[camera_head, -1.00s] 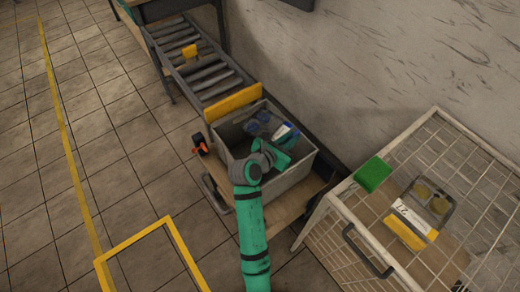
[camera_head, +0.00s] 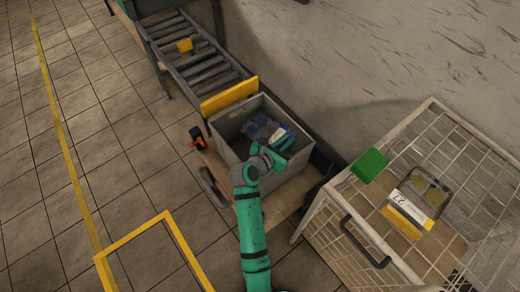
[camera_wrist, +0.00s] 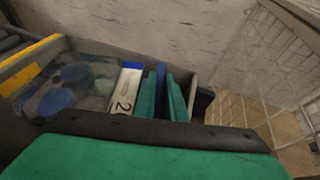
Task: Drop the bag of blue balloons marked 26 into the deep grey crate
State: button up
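The bag of blue balloons (camera_head: 259,126) is low inside the deep grey crate (camera_head: 229,142). It is clear with dark blue balloons, a white label and a blue end. In the wrist view the bag (camera_wrist: 68,92) lies to the left of my fingers, and only a "2" shows on its label. My gripper (camera_head: 287,142) reaches down inside the crate at its right side. In the wrist view my gripper (camera_wrist: 161,98) has its two green fingers on either side of the bag's blue end.
The crate stands on a wooden cart by a roller conveyor (camera_head: 205,67) with a yellow stop. A white wire cage (camera_head: 322,215) at right carries a yellow-ended bag marked 27 (camera_head: 420,200) and a green block (camera_head: 370,165). Tiled floor at left is clear.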

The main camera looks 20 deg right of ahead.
jog(key=o, duration=0.5)
jog(key=v, duration=1)
jog(key=shift+s+a+r, duration=0.15)
jog(key=shift+s+a, duration=0.1)
jog(key=shift+a, duration=0.05)
